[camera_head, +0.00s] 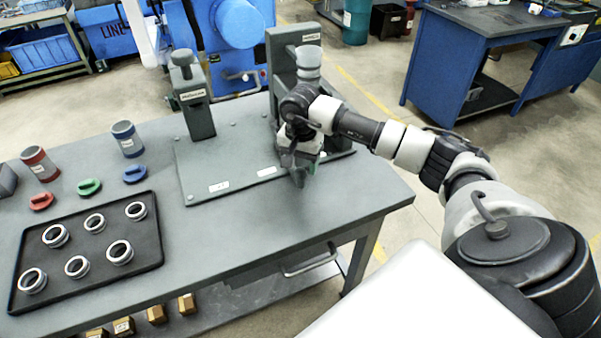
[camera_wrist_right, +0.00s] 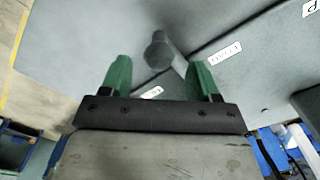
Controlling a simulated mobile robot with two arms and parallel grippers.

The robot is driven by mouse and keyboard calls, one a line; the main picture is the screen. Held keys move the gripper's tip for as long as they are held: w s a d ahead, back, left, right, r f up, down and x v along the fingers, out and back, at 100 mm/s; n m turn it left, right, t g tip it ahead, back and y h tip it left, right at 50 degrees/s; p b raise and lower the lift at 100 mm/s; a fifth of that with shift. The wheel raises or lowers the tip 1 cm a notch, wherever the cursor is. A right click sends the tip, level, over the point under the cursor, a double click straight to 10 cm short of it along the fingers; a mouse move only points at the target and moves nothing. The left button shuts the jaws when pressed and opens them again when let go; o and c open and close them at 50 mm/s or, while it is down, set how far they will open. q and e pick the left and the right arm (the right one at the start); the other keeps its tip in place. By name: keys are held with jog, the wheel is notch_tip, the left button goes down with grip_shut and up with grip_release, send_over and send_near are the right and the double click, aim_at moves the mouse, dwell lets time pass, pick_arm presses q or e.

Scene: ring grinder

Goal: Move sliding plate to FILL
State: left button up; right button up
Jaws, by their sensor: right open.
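The grinder's flat grey base (camera_head: 215,165) lies on the workbench, with two small white labels (camera_head: 219,187) along its front edge. Their text is too small to read in the head view. My right gripper (camera_head: 302,172) is over the right part of this base, pointing down, and hides what is below it. In the right wrist view my right gripper (camera_wrist_right: 160,82) is open, green fingers apart and empty. A grey bar with a rounded knob end (camera_wrist_right: 158,48) shows just beyond the fingertips, roughly between them; contact cannot be told. The sliding plate's outline is not clear. My left gripper is out of view.
A black tray (camera_head: 143,272) with several metal rings stands at the left of the workbench (camera_head: 330,215). Red and blue cups (camera_head: 126,140) and colored pieces (camera_head: 89,187) stand behind it. A grey post (camera_head: 193,95) and the tall grinder housing (camera_head: 283,60) rise at the back.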

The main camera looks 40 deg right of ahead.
aim_at(300, 171)
notch_tip(300, 171, up, 7)
jog(key=shift+f+b, duration=0.1)
jog(key=shift+b, duration=0.35)
jog(key=shift+a+f+b, duration=0.1)
jog(key=shift+b, duration=0.25)
jog(key=f+h+b, duration=0.1)
jog(key=b, duration=0.3)
jog(key=s+a+f+t+h+b, duration=0.1)
jog(key=b, duration=0.3)
jog(key=a+f+t+h+b, duration=0.1)
jog(key=b, duration=0.3)
jog(key=shift+s+a+f+h, duration=0.25)
jog(key=shift+s+f+h, duration=0.1)
jog(key=shift+h, duration=0.05)
jog(key=x, duration=0.7)
jog(key=shift+w+d+f, duration=0.2)
jog(key=shift+w+d, duration=0.05)
